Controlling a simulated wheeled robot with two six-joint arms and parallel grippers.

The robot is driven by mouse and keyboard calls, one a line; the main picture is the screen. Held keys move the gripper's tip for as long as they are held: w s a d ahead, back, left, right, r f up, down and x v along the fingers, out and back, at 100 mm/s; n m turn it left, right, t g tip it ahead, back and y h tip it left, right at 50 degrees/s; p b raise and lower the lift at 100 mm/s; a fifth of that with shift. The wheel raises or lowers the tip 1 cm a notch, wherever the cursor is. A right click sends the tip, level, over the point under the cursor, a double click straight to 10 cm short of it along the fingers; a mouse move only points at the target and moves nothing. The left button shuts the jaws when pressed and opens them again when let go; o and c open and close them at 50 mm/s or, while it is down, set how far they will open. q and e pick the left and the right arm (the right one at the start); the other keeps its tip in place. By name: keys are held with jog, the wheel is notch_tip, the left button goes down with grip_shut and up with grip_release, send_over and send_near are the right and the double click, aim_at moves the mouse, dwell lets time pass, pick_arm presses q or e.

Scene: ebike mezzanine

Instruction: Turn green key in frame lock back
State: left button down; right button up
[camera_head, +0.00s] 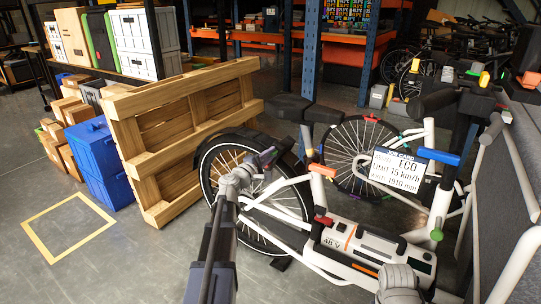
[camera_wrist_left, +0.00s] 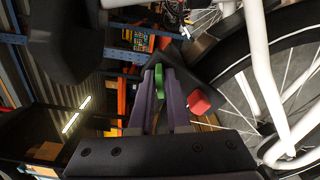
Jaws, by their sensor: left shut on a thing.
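The white e-bike (camera_head: 285,205) stands with its rear wheel (camera_head: 207,175) beside my left gripper (camera_head: 270,157). In the left wrist view, the green key (camera_wrist_left: 159,82) shows between the two purple-grey fingers of this gripper (camera_wrist_left: 164,95), which is shut on it. The dark frame lock (camera_wrist_left: 205,62) lies just beyond the fingertips, near the wheel and white frame tubes. A red part (camera_wrist_left: 199,101) sits right beside the fingers. In the head view the gripper and arm hide the key, and the lock is hard to make out.
A wooden pallet (camera_head: 185,125) leans behind the wheel, beside blue crates (camera_head: 100,160) and cardboard boxes. A white sign (camera_head: 396,170) and a 48 V battery (camera_head: 355,245) are on the bike. The floor at the left, with a yellow square (camera_head: 70,225), is clear.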

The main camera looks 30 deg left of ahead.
pick_arm(q)
jog(key=shift+n, duration=1.4)
jog(key=shift+n, duration=1.5)
jog(key=shift+n, duration=1.4)
jog(key=c, duration=0.9)
grip_release()
